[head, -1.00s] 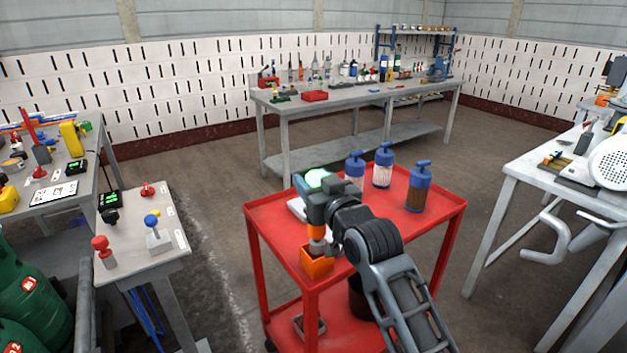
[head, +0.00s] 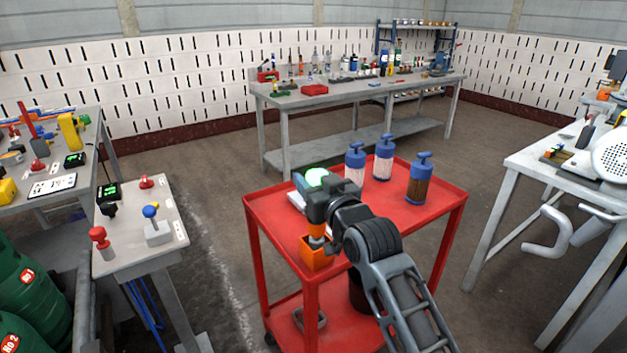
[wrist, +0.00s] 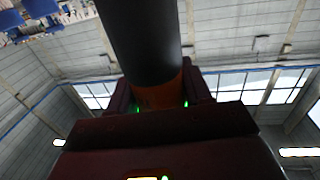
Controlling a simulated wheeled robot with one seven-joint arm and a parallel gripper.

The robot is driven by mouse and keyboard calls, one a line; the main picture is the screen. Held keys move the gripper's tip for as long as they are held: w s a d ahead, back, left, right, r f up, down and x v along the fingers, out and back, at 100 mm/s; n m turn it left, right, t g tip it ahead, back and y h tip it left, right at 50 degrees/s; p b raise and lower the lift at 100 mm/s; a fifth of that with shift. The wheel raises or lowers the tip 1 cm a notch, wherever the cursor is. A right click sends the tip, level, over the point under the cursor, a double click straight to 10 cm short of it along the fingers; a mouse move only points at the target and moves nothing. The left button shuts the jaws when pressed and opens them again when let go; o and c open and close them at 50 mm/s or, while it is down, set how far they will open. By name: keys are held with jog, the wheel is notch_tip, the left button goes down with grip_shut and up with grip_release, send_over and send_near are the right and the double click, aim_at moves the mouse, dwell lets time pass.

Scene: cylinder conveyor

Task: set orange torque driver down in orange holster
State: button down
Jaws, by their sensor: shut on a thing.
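The orange torque driver (head: 315,231) is upright in my gripper (head: 317,240); only a small part of it shows in the head view. The wrist view shows its dark shaft and an orange band (wrist: 160,92) between my jaws. The orange holster (head: 313,260) is an open box at the near left corner of the red cart. The driver's lower end is at the holster's opening, with the grey jaw near the rim. How deep it sits inside is hidden.
The red cart's top (head: 385,215) carries several blue-topped bottles (head: 419,180) at the back right. A device with a glowing green dome (head: 316,177) stands behind my gripper. A grey table with knobs (head: 150,225) is at the left, a white workbench (head: 540,175) at the right.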

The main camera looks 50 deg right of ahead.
jog(key=shift+f, duration=0.1)
jog(key=shift+f+b, duration=1.05)
jog(key=shift+f, duration=0.4)
jog(key=c, duration=0.8)
grip_release()
jog(key=shift+c, duration=0.2)
jog(key=o, duration=0.4)
jog(key=shift+f, duration=0.15)
